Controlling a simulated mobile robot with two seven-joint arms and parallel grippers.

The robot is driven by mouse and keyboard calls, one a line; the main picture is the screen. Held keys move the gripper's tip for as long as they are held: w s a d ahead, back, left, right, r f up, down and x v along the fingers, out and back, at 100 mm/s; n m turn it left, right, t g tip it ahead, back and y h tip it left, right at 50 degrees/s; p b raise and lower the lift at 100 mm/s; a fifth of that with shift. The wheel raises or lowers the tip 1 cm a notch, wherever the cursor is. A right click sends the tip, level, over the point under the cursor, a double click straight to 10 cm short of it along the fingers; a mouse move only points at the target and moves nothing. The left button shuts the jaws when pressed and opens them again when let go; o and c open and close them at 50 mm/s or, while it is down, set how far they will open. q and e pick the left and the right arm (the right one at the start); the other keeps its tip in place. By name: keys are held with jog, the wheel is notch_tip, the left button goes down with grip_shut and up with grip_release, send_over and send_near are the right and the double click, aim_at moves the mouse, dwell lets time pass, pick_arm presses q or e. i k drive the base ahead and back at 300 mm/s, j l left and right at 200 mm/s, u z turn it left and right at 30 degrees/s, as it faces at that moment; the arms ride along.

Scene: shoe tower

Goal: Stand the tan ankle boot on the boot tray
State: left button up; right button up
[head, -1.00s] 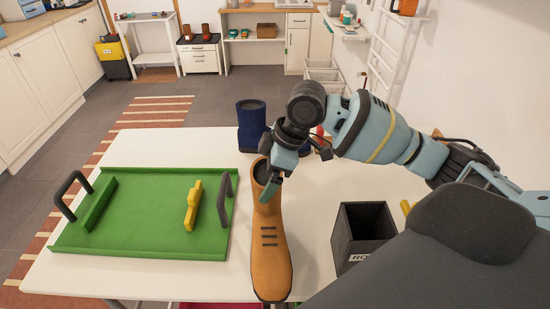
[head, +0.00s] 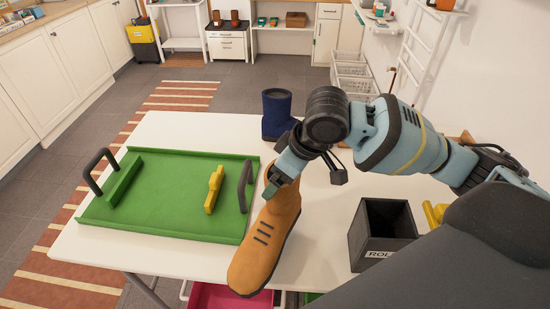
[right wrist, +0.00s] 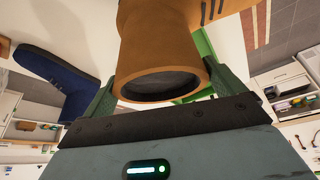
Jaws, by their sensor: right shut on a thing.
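The tan ankle boot (head: 262,240) is at the right side of the green boot tray (head: 150,220) in the head view, its toe pointing to the lower left. Its toe overlaps the table's front edge in the picture; I cannot tell its height above the table. My right gripper (head: 277,182) is shut on the boot's shaft near the top. In the right wrist view the boot's dark opening (right wrist: 160,84) sits between the two fingers. The tray has dark handles and a yellow piece (head: 214,190) near its right side. My left gripper is not in view.
A navy boot (head: 277,115) stands behind my right gripper on the white table (head: 322,230). A dark open box (head: 382,235) stands on the right, with a yellow thing (head: 435,213) beside it. The tray's left and middle floor is clear.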

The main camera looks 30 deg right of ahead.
aim_at(147, 186)
jog(key=j+u, duration=0.15)
jog(key=j, duration=0.2)
jog(key=i+j+u, duration=0.2)
jog(key=j, duration=0.15)
jog(key=i+j+u, duration=0.15)
jog(key=j, duration=0.2)
jog(key=i+j+u, duration=0.1)
jog(key=i+l, duration=0.3)
